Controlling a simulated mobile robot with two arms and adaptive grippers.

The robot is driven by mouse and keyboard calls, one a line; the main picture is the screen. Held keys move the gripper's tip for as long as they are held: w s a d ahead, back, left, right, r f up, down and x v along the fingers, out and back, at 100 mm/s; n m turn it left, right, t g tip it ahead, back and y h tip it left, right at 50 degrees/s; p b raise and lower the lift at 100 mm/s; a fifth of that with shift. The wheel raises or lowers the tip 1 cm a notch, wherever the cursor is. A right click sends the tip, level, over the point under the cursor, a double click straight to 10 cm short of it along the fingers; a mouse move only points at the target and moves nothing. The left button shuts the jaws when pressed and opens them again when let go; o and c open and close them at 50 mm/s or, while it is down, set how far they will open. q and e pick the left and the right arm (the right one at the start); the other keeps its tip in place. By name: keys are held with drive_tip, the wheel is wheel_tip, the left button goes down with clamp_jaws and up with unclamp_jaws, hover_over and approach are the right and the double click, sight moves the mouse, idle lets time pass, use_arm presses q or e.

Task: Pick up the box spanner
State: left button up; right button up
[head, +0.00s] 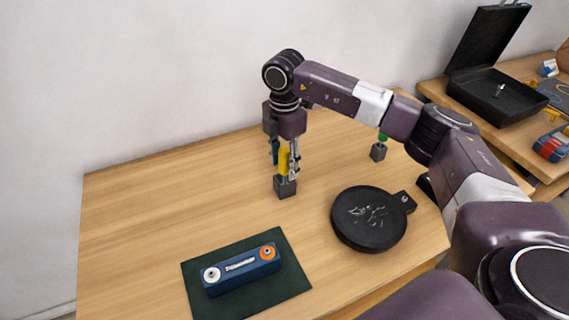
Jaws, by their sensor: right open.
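A yellow upright tool (284,160) stands in a small dark grey block (285,188) on the wooden table; it may be the box spanner, but its shape is too small to tell. My right gripper (286,166) points straight down over it. Its open fingers are on either side of the yellow part, and they hide some of it. I cannot tell whether a finger touches it. A second tool with a green top (383,137) stands in another dark block (378,152) to the right, behind my right arm. My left gripper is not in view.
A blue device (241,270) with white and orange knobs lies on a dark green mat (293,278) at the front. A round black dish (345,232) with small bits is at the right. The table's left side is clear. An open black case (470,92) stands on another table.

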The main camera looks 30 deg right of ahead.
drive_tip(key=shift+f, duration=1.1)
clamp_jaws()
